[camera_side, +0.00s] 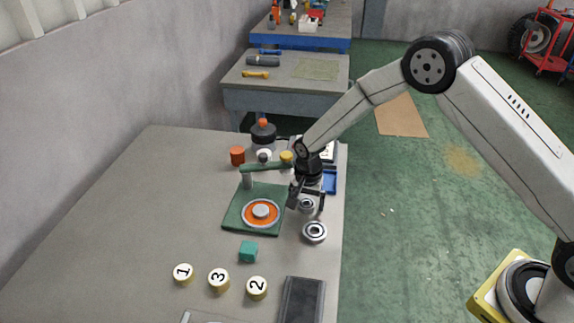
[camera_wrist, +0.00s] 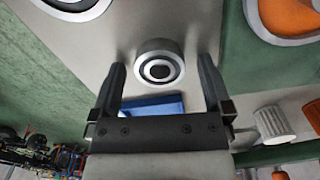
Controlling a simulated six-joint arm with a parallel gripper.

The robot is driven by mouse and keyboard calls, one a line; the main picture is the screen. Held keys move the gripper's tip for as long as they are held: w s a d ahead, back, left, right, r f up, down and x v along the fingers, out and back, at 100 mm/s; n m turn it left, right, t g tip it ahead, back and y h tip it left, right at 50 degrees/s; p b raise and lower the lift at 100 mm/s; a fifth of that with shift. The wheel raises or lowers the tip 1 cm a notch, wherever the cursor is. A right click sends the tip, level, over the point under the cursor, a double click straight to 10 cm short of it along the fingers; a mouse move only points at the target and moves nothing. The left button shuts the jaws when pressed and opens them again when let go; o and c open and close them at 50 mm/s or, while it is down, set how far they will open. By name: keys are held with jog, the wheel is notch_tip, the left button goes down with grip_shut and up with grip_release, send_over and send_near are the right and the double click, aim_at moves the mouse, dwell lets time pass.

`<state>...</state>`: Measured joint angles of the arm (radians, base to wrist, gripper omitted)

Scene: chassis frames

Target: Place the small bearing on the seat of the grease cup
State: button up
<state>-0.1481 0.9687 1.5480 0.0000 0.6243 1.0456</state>
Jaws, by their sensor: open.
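The small bearing (camera_side: 307,206), a steel ring with a dark bore, stands on the table just right of the green base plate (camera_side: 233,222). The wrist view shows the bearing (camera_wrist: 159,65) between and slightly beyond the fingertips, with a gap on each side. My gripper (camera_side: 306,198) is open and empty close above it; its fingers show in the wrist view (camera_wrist: 162,72). What looks like the grease cup (camera_side: 247,222) is a silver-rimmed dish with an orange ring and a pale round centre, on the green plate. The cup's edge (camera_wrist: 251,22) shows at the wrist view's top right.
A larger bearing (camera_side: 315,232) lies nearer the front. A green arm (camera_side: 262,168) reaches across behind the cup. A blue tray (camera_side: 330,181) is behind my gripper. A teal block (camera_side: 248,251), numbered discs (camera_side: 219,280) and a dark tray (camera_side: 303,300) lie in front. The left table is clear.

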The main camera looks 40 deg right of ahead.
grip_shut()
dwell(0.3)
jog(key=shift+r, duration=0.1)
jog(key=shift+r, duration=0.7)
jog(key=s+d+r, duration=0.1)
jog(key=s+r, duration=1)
jog(key=s, duration=0.3)
jog(key=shift+d+r, duration=0.25)
jog(key=shift+d, duration=0.1)
